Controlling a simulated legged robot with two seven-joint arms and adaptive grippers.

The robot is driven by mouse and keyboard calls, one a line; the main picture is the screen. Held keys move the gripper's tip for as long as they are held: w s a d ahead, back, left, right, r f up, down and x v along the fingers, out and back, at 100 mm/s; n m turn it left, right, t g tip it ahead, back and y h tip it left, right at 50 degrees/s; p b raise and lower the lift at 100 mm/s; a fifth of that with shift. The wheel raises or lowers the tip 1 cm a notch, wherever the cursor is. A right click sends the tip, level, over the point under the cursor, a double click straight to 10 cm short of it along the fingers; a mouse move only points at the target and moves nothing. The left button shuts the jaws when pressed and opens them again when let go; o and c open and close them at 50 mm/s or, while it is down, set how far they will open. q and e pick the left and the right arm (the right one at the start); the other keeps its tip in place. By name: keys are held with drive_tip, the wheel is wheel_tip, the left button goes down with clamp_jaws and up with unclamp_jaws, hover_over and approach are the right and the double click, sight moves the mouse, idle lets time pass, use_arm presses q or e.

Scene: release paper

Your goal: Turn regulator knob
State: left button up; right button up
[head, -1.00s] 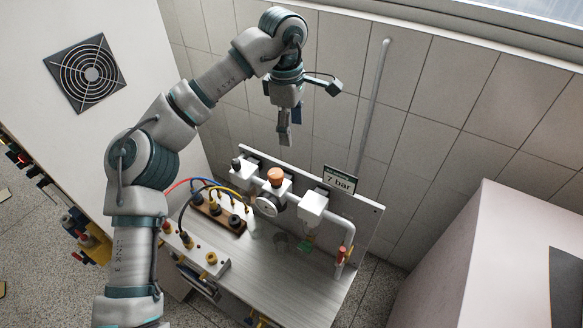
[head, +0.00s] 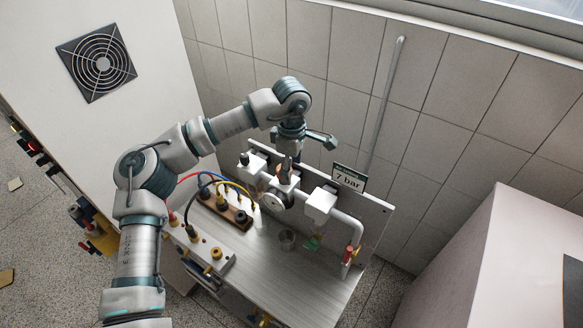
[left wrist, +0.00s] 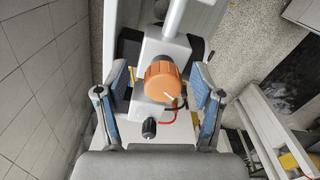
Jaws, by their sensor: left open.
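In the head view my left gripper (head: 284,172) points down over the regulator and mostly hides the knob. The round gauge (head: 274,201) shows below it. A sign (head: 348,177) reads "7 bar". My right gripper is not in view.
A black knob (left wrist: 149,128) is near the orange one. Coloured hoses (head: 205,178) and a brown connector block (head: 228,212) stand left of the gauge. A white unit (head: 319,205) and a pipe with a red valve (head: 348,253) are at right. The bench front (head: 290,275) is clear.

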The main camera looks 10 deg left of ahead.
sight(278, 167)
use_arm(q)
drive_tip(key=shift+a+f, duration=0.25)
drive_tip(key=shift+f, duration=0.1)
drive_tip(key=a, duration=0.2)
drive_tip(key=shift+a+f, duration=0.2)
drive_tip(key=shift+a, duration=0.25)
drive_tip(key=c, duration=0.5)
drive_tip(key=shift+d, duration=0.25)
drive_tip(key=c, duration=0.4)
drive_tip(key=shift+d, duration=0.3)
drive_tip(key=shift+c, duration=1.2)
drive_tip(key=shift+s+d, duration=0.1)
drive_tip(key=shift+d, duration=0.2)
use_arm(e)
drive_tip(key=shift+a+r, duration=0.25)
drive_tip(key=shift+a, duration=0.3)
